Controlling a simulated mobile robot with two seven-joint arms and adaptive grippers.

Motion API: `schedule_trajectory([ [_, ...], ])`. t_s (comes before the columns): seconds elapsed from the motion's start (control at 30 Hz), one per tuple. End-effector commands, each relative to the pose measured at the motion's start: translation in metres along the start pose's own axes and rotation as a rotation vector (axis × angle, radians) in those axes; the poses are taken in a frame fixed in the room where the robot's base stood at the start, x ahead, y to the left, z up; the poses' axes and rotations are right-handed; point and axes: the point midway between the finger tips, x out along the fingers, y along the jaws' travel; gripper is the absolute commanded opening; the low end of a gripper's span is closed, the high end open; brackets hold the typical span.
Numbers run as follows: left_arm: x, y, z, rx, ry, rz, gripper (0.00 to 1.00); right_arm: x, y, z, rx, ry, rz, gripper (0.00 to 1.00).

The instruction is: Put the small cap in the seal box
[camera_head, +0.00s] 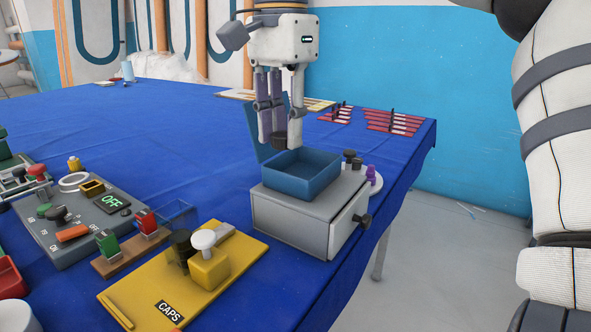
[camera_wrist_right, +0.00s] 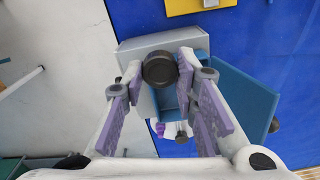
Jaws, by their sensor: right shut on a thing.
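A small dark cap (camera_head: 280,141) is held between the fingertips of my right gripper (camera_head: 279,126). It also shows as a round black disc in the wrist view (camera_wrist_right: 159,69), between the tips of the right gripper (camera_wrist_right: 161,64). The seal box appears to be the open blue box (camera_head: 319,180) on a grey unit, with its blue lid (camera_head: 252,128) standing up at the back. The cap is above the far left part of the box opening, apart from the floor. In the wrist view the blue box (camera_wrist_right: 201,45) lies partly behind the cap and fingers. My left gripper is not in view.
The grey unit (camera_head: 290,217) has a dark side knob (camera_head: 362,220). Small dark and purple pieces sit behind it. A yellow CAPS board (camera_head: 220,277) with a white-topped post stands at front left. A grey OFF panel (camera_head: 75,240) lies farther left.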

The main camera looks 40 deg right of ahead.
Motion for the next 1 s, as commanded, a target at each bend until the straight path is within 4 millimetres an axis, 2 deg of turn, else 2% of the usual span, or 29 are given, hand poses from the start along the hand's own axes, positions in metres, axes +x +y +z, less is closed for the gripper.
schedule_trajectory([
  [0.03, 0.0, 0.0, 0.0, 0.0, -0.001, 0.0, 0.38, 0.008, -0.007, -0.013, 0.005, -0.001, 0.003, 0.16],
  [0.1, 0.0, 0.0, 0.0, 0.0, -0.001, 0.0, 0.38, 0.024, -0.012, -0.022, 0.001, 0.0, 0.004, 0.16],
  [0.27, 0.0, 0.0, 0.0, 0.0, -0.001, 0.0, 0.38, 0.043, -0.021, -0.036, -0.001, 0.0, 0.0, 0.16],
  [0.4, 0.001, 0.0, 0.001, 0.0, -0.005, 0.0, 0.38, 0.067, -0.03, -0.053, 0.001, 0.001, 0.004, 0.16],
  [0.53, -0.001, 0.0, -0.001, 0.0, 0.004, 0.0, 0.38, 0.089, -0.029, -0.051, -0.003, 0.002, -0.001, 0.16],
  [0.93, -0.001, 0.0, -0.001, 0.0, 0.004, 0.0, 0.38, 0.097, -0.029, -0.051, -0.001, 0.001, -0.001, 0.16],
  [0.97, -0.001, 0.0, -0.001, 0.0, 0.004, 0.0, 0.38, 0.097, -0.029, -0.051, -0.001, 0.001, -0.002, 0.31],
  [1.0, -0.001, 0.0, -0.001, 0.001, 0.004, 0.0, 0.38, 0.097, -0.029, -0.051, -0.001, 0.001, -0.002, 0.35],
])
